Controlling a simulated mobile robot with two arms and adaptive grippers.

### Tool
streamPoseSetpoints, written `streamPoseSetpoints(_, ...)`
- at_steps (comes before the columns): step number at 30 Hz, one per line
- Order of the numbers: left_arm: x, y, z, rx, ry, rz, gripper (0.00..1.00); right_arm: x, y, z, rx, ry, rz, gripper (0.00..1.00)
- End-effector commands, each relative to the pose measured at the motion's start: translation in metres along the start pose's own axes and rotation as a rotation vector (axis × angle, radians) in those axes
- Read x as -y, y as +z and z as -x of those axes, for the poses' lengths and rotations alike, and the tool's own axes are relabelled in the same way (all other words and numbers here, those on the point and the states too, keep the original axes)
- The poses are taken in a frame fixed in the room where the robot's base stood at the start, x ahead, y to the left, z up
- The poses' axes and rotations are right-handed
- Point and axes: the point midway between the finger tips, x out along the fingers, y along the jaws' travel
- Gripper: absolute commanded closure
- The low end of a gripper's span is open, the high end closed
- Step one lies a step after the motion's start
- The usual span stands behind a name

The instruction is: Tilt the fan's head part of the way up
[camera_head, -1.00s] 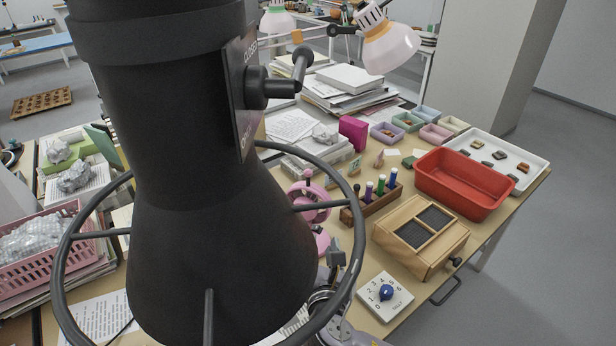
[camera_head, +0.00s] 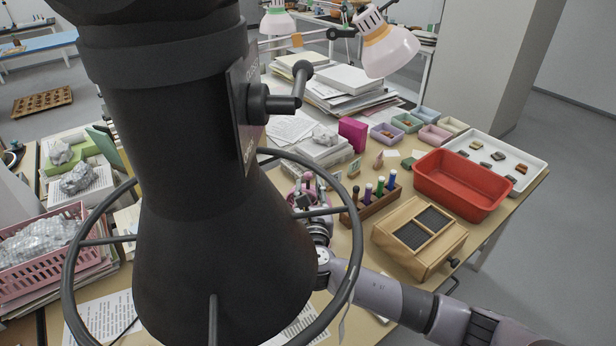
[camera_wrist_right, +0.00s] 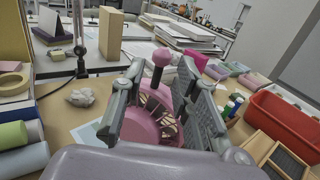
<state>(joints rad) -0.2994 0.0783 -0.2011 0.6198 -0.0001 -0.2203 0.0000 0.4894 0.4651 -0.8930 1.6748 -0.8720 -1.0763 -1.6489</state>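The fan is pink, with a round head (camera_wrist_right: 153,118) that has a darker pink ball knob (camera_wrist_right: 160,58) on a stem at its top. In the right wrist view the head is between the two fingers of my right gripper (camera_wrist_right: 163,72). The fingers are open and spread to its left and right; I see no clear grip on it. In the head view the fan (camera_head: 296,194) is mostly hidden behind a black hood and my right gripper (camera_head: 308,203). The fan's base is hidden. My left gripper is not in view.
The large black hood (camera_head: 200,150) with a ring handle (camera_head: 355,235) fills the head view's left half. A wooden rack of bottles (camera_head: 372,205), a wooden box (camera_head: 420,235) and a red tub (camera_head: 462,185) stand to the right. A pink basket (camera_head: 40,265) is at left.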

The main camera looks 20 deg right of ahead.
Motion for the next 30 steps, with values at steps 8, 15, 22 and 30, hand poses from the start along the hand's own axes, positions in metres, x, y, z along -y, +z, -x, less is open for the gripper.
streamPoseSetpoints(8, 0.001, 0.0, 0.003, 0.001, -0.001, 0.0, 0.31, 0.0, 0.0, -0.034, -0.001, -0.001, 0.0, 0.72)
streamPoseSetpoints(15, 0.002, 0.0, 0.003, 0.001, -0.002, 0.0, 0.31, 0.0, 0.0, -0.039, -0.001, 0.001, -0.002, 0.72)
streamPoseSetpoints(22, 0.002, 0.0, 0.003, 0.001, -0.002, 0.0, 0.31, 0.0, 0.0, -0.039, -0.001, 0.001, -0.002, 0.78)
streamPoseSetpoints(30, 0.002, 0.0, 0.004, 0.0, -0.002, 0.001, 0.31, 0.0, -0.001, -0.038, -0.001, 0.0, -0.001, 0.96)
